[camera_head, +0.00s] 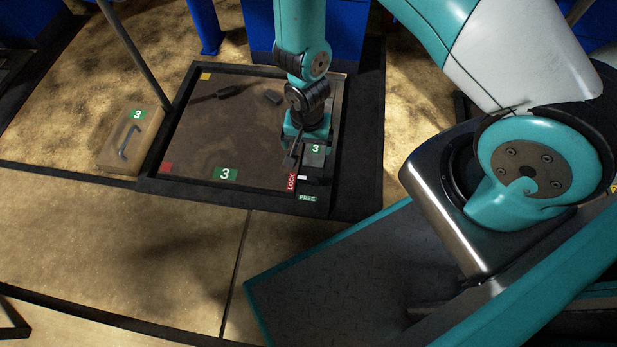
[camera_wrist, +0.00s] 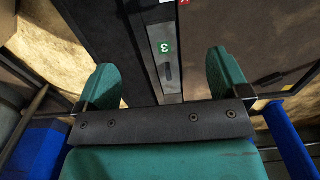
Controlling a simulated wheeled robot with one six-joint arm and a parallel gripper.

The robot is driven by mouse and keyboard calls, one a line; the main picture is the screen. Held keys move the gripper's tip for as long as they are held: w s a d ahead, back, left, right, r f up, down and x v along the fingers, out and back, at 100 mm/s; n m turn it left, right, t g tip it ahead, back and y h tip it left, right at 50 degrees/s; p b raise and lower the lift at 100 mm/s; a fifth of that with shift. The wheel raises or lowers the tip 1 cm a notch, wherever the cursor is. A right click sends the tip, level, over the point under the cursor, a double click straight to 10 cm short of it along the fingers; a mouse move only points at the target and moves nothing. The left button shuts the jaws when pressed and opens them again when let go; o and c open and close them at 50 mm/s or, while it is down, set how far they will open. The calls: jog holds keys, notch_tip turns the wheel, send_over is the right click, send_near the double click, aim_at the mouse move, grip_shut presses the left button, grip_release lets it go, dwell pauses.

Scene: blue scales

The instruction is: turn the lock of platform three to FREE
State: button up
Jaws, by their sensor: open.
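Platform three is a brown plate (camera_head: 200,140) in a dark frame, with a green 3 label (camera_head: 225,174). Its lock is a grey block (camera_head: 316,158) with a green 3 at the plate's right edge; it also shows in the wrist view (camera_wrist: 165,47). A red LOCK label (camera_head: 291,182) and a green FREE label (camera_head: 307,198) sit at its near end. A small white mark (camera_head: 302,177) lies beside LOCK; the lever's exact position is unclear. My gripper (camera_head: 302,142) is open at the lock. In the wrist view its fingers (camera_wrist: 165,70) stand on either side of the block, nothing gripped.
A beige box (camera_head: 112,153) with a grey handle and a green 3 stands left of the platform. Blue posts (camera_head: 206,25) stand behind. The sandy floor (camera_head: 130,235) in front is clear.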

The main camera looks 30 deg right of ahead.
aim_at(308, 180)
notch_tip(308, 180, down, 18)
jog(key=b, duration=1)
jog(key=shift+d, duration=0.1)
jog(key=shift+s, duration=0.1)
jog(key=c, duration=0.9)
